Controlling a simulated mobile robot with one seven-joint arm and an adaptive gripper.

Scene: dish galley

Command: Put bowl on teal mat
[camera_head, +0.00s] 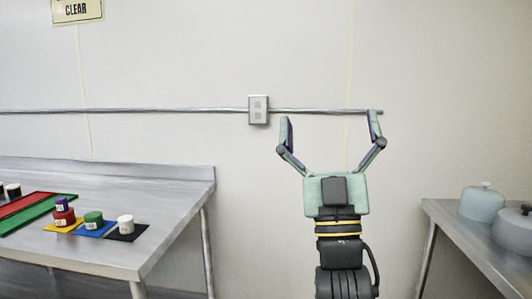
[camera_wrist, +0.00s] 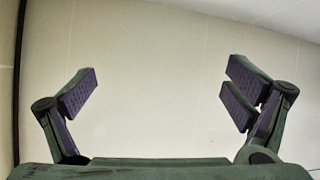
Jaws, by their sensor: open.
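My gripper (camera_head: 331,128) is raised in front of the bare wall in the head view, fingers spread wide and empty. In the wrist view my gripper (camera_wrist: 163,90) is open with only wall between its fingers. I cannot make out a bowl in either view. A green mat (camera_head: 14,222) lies on the left steel table, well left of my gripper; I see no mat that is clearly teal.
The left steel table (camera_head: 120,262) bears a red mat (camera_head: 22,206) and yellow, blue (camera_head: 88,233) and black (camera_head: 120,238) mats with small containers. Lidded grey pots (camera_head: 482,205) stand on the right steel table (camera_head: 455,228). A gap separates the tables. A rail (camera_head: 180,110) crosses the wall.

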